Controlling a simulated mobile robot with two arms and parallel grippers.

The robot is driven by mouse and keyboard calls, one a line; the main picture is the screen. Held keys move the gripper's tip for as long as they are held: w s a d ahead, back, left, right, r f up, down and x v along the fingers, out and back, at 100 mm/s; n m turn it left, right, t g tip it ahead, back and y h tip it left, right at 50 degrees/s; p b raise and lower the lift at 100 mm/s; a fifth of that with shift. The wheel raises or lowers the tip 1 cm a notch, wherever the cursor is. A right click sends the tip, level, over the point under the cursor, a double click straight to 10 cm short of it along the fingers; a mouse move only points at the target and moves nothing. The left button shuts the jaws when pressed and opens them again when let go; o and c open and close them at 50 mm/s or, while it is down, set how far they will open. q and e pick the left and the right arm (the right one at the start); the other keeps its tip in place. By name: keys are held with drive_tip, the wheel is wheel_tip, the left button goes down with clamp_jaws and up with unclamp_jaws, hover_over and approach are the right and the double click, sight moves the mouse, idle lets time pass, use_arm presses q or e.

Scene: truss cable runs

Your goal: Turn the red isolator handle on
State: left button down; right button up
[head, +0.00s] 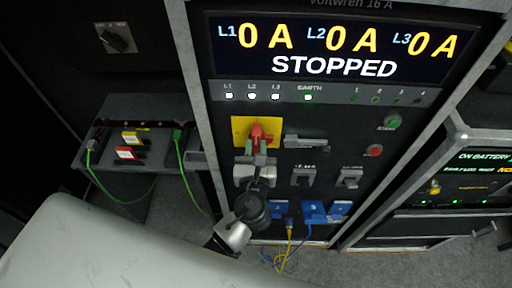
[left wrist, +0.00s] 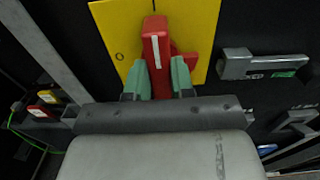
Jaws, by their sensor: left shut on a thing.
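The red isolator handle (head: 259,133) sits on a yellow plate (head: 240,128) on the front of the dark panel. In the left wrist view the red handle (left wrist: 156,52) stands close to upright in the picture, with a white stripe along it. An "O" mark shows on the yellow plate (left wrist: 118,30) left of the handle. My left gripper (head: 260,158) is at the handle's lower end. In the left wrist view its green fingertips (left wrist: 158,80) stand on both sides of the handle, shut on it. My right gripper is in neither view.
Right of the plate is a grey lever (head: 305,141), also in the left wrist view (left wrist: 262,65). Green (head: 393,121) and red (head: 375,150) buttons are further right. Blue sockets (head: 313,211) with cables are below. The display (head: 335,45) reads 0 A and STOPPED.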

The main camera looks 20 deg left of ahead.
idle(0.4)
use_arm(q)
drive_tip(key=c, duration=1)
unclamp_jaws()
drive_tip(key=shift+o, duration=0.2)
drive_tip(key=shift+s+d+f+b, duration=0.1)
drive_tip(key=shift+s+f+b, duration=0.05)
drive_tip(key=shift+s+b, duration=0.2)
drive_tip(key=b+v, duration=0.3)
drive_tip(key=v, duration=0.7)
drive_tip(key=shift+b, duration=0.3)
